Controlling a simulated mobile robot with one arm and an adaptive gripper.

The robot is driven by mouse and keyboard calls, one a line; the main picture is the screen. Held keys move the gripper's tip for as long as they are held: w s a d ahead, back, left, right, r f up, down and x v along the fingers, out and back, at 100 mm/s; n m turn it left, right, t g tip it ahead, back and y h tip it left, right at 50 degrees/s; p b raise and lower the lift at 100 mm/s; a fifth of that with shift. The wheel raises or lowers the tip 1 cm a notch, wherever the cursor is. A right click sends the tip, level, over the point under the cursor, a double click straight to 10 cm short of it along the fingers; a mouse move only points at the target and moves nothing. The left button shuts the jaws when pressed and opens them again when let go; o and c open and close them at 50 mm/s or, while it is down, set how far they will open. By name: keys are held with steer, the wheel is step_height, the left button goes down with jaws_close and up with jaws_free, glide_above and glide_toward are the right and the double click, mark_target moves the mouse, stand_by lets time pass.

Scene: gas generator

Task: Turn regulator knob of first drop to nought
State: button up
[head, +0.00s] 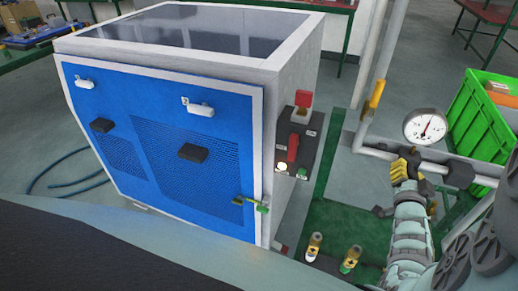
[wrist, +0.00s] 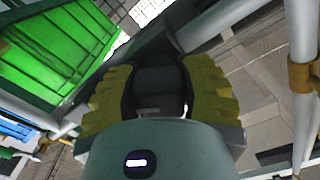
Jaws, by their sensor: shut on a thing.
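My gripper (head: 405,163) has yellow padded fingers and is at the pipe just below a round white gauge (head: 425,127). In the wrist view, the two fingers of my gripper (wrist: 158,75) close around a dark knob (wrist: 155,85) from both sides. This looks like the regulator knob under the gauge. In the head view the fingers hide most of it, and its turn position cannot be read. The gauge's needle is visible, but its scale is too small to read.
A blue and white generator cabinet (head: 190,130) stands at the left, with a dark control panel (head: 298,140) on its side. A grey pipe (head: 470,176) with a yellow-handled valve (head: 375,97) runs near my gripper. A green crate (head: 478,117) stands at the right.

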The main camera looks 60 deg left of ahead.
steer(key=n+b, duration=0.3)
steer(key=n, duration=0.3)
steer(key=shift+a+f+n, duration=0.1)
steer(key=shift+f+n, duration=0.05)
steer(key=shift+n, duration=0.15)
steer(key=n+b, duration=0.3)
steer(key=n, duration=0.3)
steer(key=shift+b, duration=0.4)
steer(key=n+b, duration=0.4)
steer(key=n, duration=0.2)
steer(key=shift+n, duration=0.3)
steer(key=shift+n+b, duration=1.2)
steer(key=shift+n, duration=1.1)
steer(key=shift+r, duration=0.2)
steer(key=o, duration=1.2)
steer(key=shift+d, duration=0.2)
